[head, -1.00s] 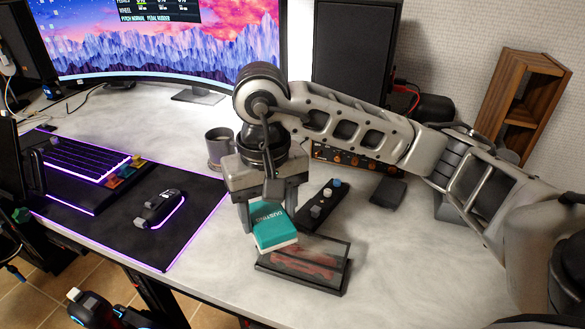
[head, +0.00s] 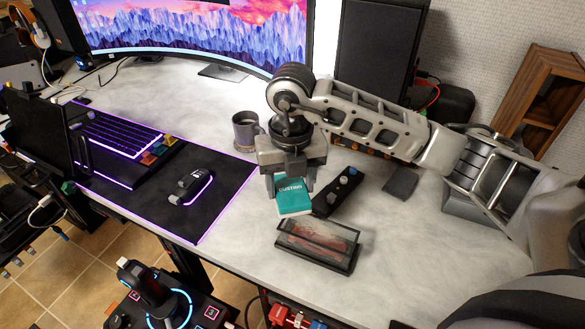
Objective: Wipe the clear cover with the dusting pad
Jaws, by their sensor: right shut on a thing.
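The dusting pad (head: 291,199) is a teal block with a white underside and the word "DUSTING" on it. My right gripper (head: 289,180) is shut on it, pointing down at the desk. The clear cover (head: 325,236) is a see-through lid over a black-based display case with a red item inside, near the desk's front edge. The pad is just behind and left of the cover; I cannot tell whether they touch. My left gripper is not in view.
A black button strip (head: 338,192) lies right of the pad, with a small dark box (head: 400,183) beyond. A dark mug (head: 246,130) stands behind the gripper. A mouse (head: 191,186) and keyboard (head: 118,137) lie on the mat at left. The desk right of the case is clear.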

